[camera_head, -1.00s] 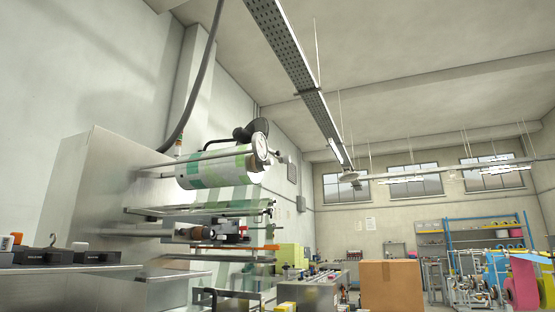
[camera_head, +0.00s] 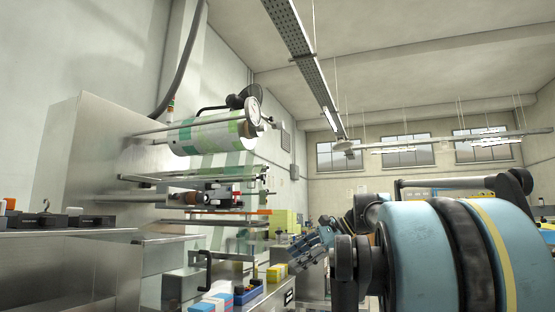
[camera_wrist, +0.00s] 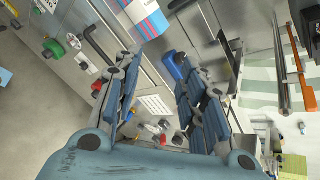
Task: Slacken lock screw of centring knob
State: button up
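My gripper (camera_head: 308,252) is in the head view at lower centre right, at the end of my blue arm, pointing left towards the machine. In the wrist view its two ribbed fingers (camera_wrist: 160,78) stand apart with nothing held between them.
The wrist view shows a green knob (camera_wrist: 73,42), a red knob (camera_wrist: 92,68) and a blue object (camera_wrist: 174,65). Rails stick out below the roll.

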jog(key=w+d+r+m+t+y, duration=0.1)
jog(key=w+r+m+y, duration=0.15)
jog(key=r, duration=0.85)
jog(key=w+d+r+m+t+y, duration=0.1)
jog(key=w+r+m+y, duration=0.2)
jog(key=r, duration=0.9)
jog(key=m+t+y, duration=0.3)
jog(key=m+y, duration=0.1)
jog(key=m, duration=0.2)
send_near(273, 119)
jog(key=shift+n, duration=0.25)
jog(key=x, duration=0.8)
jog(key=shift+w+d, duration=0.1)
grip_shut()
